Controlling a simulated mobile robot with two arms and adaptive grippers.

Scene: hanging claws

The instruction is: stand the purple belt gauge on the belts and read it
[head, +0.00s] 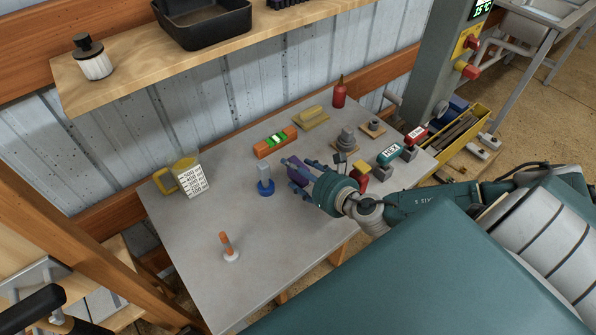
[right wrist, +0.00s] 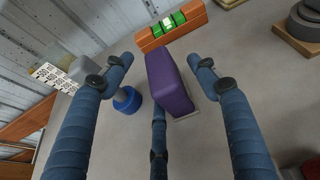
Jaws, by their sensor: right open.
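The purple belt gauge (right wrist: 170,82) is a block on the grey table, seen between the spread fingers of my right gripper (right wrist: 160,75). In the head view it (head: 297,177) is partly covered by the fingers. My right gripper (head: 299,172) is open around the gauge; I cannot tell whether any finger touches it. I cannot make out anything that is clearly belts. My left gripper is not in view.
An orange block with a green-and-white middle (head: 275,142) lies just behind the gauge. A blue-based post (head: 265,186) stands close left. A number card (head: 191,182), a red bottle (head: 339,93) and small metal parts share the table (head: 190,250).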

